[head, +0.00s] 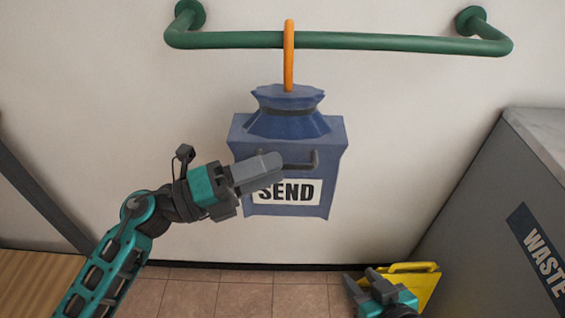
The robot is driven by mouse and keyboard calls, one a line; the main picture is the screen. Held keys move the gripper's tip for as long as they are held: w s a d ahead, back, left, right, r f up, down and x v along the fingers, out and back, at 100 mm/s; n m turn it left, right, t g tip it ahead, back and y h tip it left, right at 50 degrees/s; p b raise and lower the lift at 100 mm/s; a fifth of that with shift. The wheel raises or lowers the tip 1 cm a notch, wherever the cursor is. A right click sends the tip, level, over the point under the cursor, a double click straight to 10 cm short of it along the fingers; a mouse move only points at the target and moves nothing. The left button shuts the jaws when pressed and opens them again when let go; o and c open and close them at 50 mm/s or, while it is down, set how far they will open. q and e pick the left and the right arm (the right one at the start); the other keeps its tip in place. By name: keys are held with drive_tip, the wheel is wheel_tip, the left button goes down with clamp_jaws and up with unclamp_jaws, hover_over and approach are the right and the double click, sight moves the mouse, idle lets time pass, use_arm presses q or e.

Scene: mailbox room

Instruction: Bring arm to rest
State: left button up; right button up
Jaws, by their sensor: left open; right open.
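My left arm comes in from the lower left, and its gripper (262,170) is in front of the blue box (327,145) marked SEND. It covers part of the box's dark handle and the left edge of its label, and no object shows in it. I cannot tell whether it touches the box. My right gripper (362,283) is low at the bottom right, in front of a yellow object (425,280). It is open, and I see nothing held in it.
The box hangs by an orange hook (289,60) from a green wall rail (380,42). A grey bin (480,210) marked WASTE stands at the right. Tiled floor (240,292) shows below, with a wooden surface (35,285) at lower left. The wall right of the box is clear.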

use_arm(q)
drive_tip(key=v, duration=0.9)
drive_tip(key=w+a+f+n+t+y, duration=0.25)
drive_tip(key=n+t+y, duration=0.35)
drive_tip(key=n, duration=0.5)
drive_tip(key=w+a+f+n+t+y, duration=0.1)
drive_tip(key=a+f+n+t+y, duration=0.15)
drive_tip(key=n+t+y, duration=0.65)
drive_tip(key=s+d+f+n+g+y, duration=0.1)
drive_tip(key=s+f+n+g, duration=0.4)
drive_tip(key=f+n+g, duration=0.15)
drive_tip(key=s+d+f+n+g, duration=0.1)
drive_tip(key=s+f+n+g, duration=0.4)
drive_tip(key=f+n, duration=0.3)
wheel_tip(320, 180, up, 9)
drive_tip(key=a+y+p, duration=0.1)
drive_tip(key=a+p, duration=0.2)
drive_tip(key=p, duration=1)
drive_tip(key=shift+s+t+p, duration=0.3)
drive_tip(key=shift+s+t, duration=0.05)
use_arm(e)
wheel_tip(320, 180, up, 9)
drive_tip(key=s+d, duration=0.1)
drive_tip(key=d, duration=0.2)
drive_tip(key=shift+s+r+h, duration=0.15)
drive_tip(key=shift+s+h, duration=0.1)
drive_tip(key=shift+h, duration=0.15)
